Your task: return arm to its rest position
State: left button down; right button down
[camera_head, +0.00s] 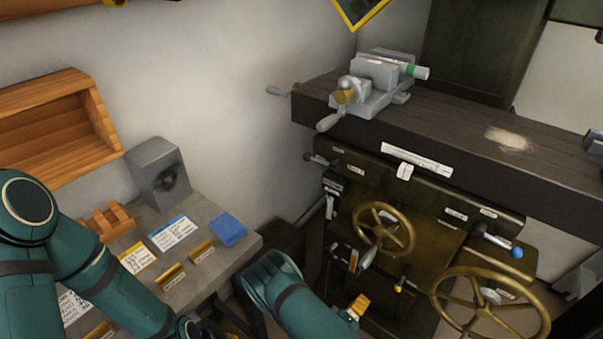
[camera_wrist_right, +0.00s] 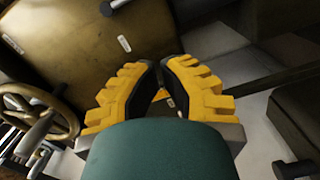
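My right arm comes up from the bottom middle of the head view, teal with a dark band. My right gripper (camera_head: 358,305) shows there by its yellow fingers, in front of the lower part of the machine. In the right wrist view the yellow fingers of this gripper (camera_wrist_right: 157,70) lean in towards each other, tips close together, with nothing seen held between them. My left arm, also teal, fills the lower left of the head view above the grey bench. It runs down to the bottom edge, and its gripper fingers do not show.
The machine's dark table (camera_head: 450,140) carries a grey vise (camera_head: 375,85). Brass handwheels (camera_head: 384,230) and levers stick out below. On the left are a grey bench (camera_head: 203,212) with a blue block (camera_head: 228,230), a grey box (camera_head: 158,172) and a wooden shelf (camera_head: 60,125).

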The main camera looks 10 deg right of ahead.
jog(key=s+a+f+m+g+y, duration=0.25)
jog(key=a+m+g+y, duration=0.35)
jog(key=y, duration=0.3)
jog(key=s+a+r+g+y, duration=0.3)
jog(key=s+a+r+y, duration=0.4)
jog(key=r, duration=0.5)
jog(key=a+y, duration=0.2)
jog(key=a, duration=0.1)
jog(key=shift+a, duration=0.35)
